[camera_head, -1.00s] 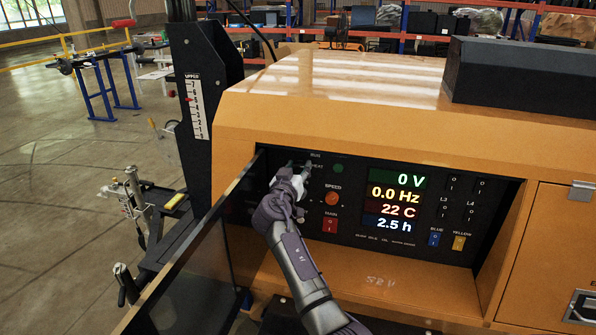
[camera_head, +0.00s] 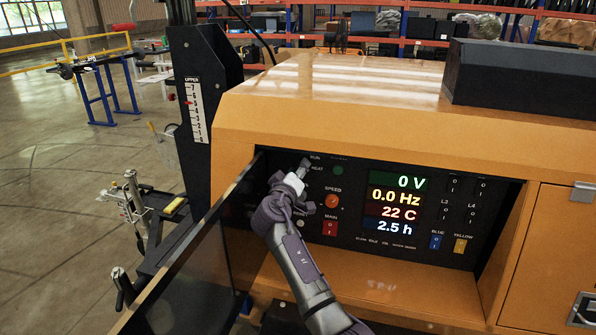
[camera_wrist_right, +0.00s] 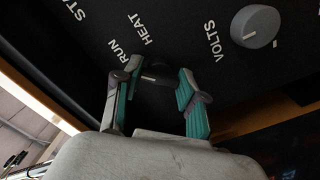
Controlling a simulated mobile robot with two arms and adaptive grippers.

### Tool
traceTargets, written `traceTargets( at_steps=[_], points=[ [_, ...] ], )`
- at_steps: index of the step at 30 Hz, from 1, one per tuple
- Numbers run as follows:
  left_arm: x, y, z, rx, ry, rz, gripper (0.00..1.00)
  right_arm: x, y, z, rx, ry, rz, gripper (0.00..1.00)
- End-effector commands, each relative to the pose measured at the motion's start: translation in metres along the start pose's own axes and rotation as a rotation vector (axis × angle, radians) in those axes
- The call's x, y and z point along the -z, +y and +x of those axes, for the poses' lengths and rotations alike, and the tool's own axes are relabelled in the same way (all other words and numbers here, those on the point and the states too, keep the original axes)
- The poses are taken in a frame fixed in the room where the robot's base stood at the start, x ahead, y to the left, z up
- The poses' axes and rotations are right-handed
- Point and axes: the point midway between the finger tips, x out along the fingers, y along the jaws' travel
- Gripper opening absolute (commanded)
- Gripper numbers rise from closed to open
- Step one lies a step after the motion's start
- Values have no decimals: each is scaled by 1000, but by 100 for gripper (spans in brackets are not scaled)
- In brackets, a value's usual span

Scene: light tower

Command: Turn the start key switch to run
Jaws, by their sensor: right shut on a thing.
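The start key switch (camera_wrist_right: 157,73) is a small dark knob on the black control panel (camera_head: 350,240), near the RUN and HEAT lettering. My right gripper (camera_head: 303,168) reaches up to the panel's upper left and hides most of the switch in the head view. In the right wrist view, the two teal-padded fingers of the right gripper (camera_wrist_right: 161,76) are on either side of the switch, shut on it. Its exact turn angle is hard to tell. My left gripper is not in view.
A grey VOLTS knob (camera_wrist_right: 255,26) is nearby. The open dark door (camera_head: 190,255) stands close to the arm's left.

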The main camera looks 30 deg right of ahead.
Motion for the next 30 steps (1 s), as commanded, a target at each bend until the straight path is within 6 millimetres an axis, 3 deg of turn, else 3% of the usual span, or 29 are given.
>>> traceTargets(
  at_steps=[13,14,18,30],
  points=[
    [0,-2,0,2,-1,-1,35,3,2,0,-3,6,-11,6],
    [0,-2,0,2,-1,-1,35,3,2,0,-3,6,-11,43],
    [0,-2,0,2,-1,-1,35,2,2,0,-3,5,-11,66],
    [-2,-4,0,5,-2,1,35,1,0,-6,0,2,-11,67]
  ],
)
